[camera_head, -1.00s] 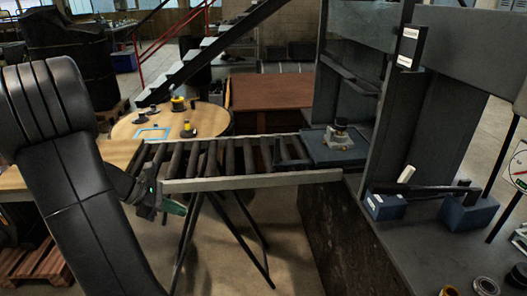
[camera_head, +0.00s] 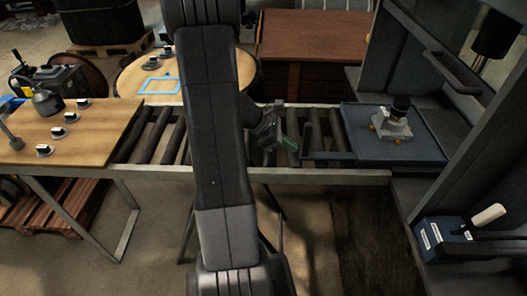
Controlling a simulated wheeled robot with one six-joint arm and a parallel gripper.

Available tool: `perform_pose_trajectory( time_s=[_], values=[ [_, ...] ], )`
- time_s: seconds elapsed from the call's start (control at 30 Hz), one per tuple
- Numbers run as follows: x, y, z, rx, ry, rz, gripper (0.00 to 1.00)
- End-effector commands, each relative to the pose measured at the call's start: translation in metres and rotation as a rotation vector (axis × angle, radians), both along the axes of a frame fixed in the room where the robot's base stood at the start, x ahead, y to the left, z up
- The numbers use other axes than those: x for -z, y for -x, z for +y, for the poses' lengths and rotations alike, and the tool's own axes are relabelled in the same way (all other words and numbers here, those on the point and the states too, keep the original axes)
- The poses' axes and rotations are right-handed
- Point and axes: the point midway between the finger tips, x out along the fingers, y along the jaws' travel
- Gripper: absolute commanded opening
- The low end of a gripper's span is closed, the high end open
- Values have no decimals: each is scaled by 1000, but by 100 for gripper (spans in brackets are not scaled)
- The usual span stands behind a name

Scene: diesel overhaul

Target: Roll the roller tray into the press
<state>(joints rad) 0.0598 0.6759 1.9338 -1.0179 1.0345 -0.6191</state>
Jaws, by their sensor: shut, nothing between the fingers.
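The roller tray (camera_head: 355,151) is a flat blue-grey plate at the right end of the roller conveyor (camera_head: 150,137), between the press's dark upright plates (camera_head: 475,120). A metal part with a dark cylindrical top (camera_head: 393,122) stands upright on it. A dark upright bracket (camera_head: 308,138) is at the tray's left edge. My gripper (camera_head: 287,146) is over the rollers, just left of the bracket. Its fingers look shut with nothing in them; whether they touch the bracket I cannot tell. My arm hides the middle of the conveyor.
A wooden table (camera_head: 60,140) with several small labelled parts stands at the left end of the conveyor. A round table (camera_head: 132,76) and a brown cabinet (camera_head: 310,45) are behind it. A blue block with a white-handled tool (camera_head: 445,238) sits at the front right, beside the press.

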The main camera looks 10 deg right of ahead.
Motion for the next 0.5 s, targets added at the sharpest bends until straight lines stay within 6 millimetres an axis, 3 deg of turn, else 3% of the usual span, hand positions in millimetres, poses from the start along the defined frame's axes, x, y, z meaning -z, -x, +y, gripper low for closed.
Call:
perform_pose_trajectory(
  time_s=[0.5],
  values=[
    [0, 2, -8, -1, 1, 1, 0]
  ],
)
